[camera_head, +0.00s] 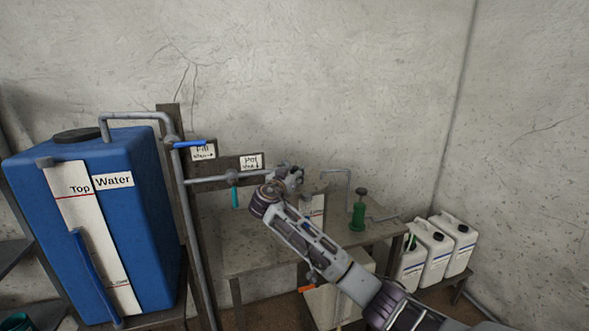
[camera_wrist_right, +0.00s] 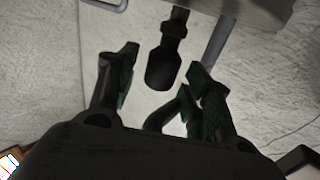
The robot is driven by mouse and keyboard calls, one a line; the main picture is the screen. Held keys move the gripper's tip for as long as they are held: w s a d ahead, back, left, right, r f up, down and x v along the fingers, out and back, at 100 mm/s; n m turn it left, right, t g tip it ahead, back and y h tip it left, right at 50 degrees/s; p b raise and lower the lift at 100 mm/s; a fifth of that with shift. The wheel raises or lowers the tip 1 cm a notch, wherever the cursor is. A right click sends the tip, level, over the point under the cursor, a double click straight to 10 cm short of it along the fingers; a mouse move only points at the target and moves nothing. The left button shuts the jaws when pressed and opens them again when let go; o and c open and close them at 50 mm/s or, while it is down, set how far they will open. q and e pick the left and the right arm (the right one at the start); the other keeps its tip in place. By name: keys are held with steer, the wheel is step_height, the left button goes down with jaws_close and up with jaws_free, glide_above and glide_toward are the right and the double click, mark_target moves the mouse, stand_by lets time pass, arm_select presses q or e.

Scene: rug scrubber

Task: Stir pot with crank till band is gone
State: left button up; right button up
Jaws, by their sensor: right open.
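My right gripper (camera_head: 292,178) is over the back of the bench, just right of the "Pot" sign, with its jaws open. In the wrist view my right gripper (camera_wrist_right: 160,82) has a dark, rounded handle (camera_wrist_right: 163,68) between its spread fingers, apart from them. I cannot tell for sure whether this handle belongs to the crank. A bent grey rod (camera_head: 348,174), which looks like the crank, rises beside the gripper in the head view. My right arm hides most of the pot area; a pale marked strip (camera_head: 318,206) shows behind it. No band can be made out. My left gripper is not in view.
A blue water tank (camera_head: 150,215) stands at the left. Pipes with a blue valve lever (camera_head: 190,144) and a teal valve lever (camera_head: 235,196) run beside it. A green pump (camera_head: 358,214) stands on the bench (camera_head: 250,258). White jugs (camera_head: 432,250) stand at the right.

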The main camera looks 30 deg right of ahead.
steer(key=shift+x, duration=0.85)
jaws_close()
